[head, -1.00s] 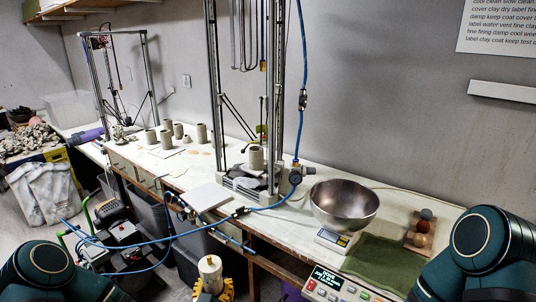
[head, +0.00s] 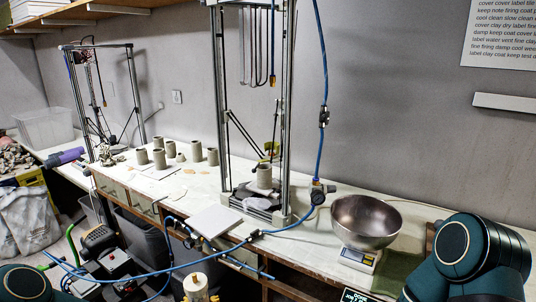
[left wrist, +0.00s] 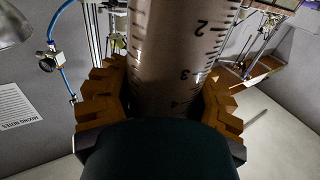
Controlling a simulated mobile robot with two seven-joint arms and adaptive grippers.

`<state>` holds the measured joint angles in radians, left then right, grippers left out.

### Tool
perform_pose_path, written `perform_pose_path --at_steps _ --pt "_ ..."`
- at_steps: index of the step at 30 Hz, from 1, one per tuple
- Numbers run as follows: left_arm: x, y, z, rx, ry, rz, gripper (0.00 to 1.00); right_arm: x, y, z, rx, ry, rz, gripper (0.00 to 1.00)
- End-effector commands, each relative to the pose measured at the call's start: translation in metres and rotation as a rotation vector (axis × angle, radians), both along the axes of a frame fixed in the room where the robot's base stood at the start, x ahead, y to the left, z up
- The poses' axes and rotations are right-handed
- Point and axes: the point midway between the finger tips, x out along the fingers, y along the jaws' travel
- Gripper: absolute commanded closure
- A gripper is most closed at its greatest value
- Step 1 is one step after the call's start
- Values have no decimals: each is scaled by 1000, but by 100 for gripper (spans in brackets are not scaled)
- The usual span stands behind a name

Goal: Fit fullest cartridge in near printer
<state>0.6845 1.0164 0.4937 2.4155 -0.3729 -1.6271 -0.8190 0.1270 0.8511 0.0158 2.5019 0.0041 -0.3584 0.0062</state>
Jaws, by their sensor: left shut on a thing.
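In the head view the cartridge's pale top (head: 196,286) shows at the bottom edge, in front of the bench and apart from the printers. The near printer (head: 222,90) is a tall metal frame with a small clay cup (head: 264,173) on its bed. The far printer (head: 133,90) stands at the back left. My right gripper is out of view.
A steel bowl (head: 366,218) sits on a scale right of the near printer. A white board (head: 216,221) lies at the bench front. A blue hose (head: 324,75) hangs beside the near printer's frame and crosses the front. Several clay cups (head: 159,158) stand between the printers.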

Motion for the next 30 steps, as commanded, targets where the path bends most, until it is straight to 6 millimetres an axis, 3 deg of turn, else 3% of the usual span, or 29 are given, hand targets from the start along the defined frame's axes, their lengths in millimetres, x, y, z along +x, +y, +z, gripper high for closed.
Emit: perform_pose_path --at_steps 19,21,22,30 --pt "0 -1 2 1 -4 -2 100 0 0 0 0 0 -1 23" --pt "0 -1 1 2 -4 -2 100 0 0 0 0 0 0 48" --pt "0 0 1 1 -4 -1 100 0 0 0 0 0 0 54" --pt "0 0 1 0 -4 0 100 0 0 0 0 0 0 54"
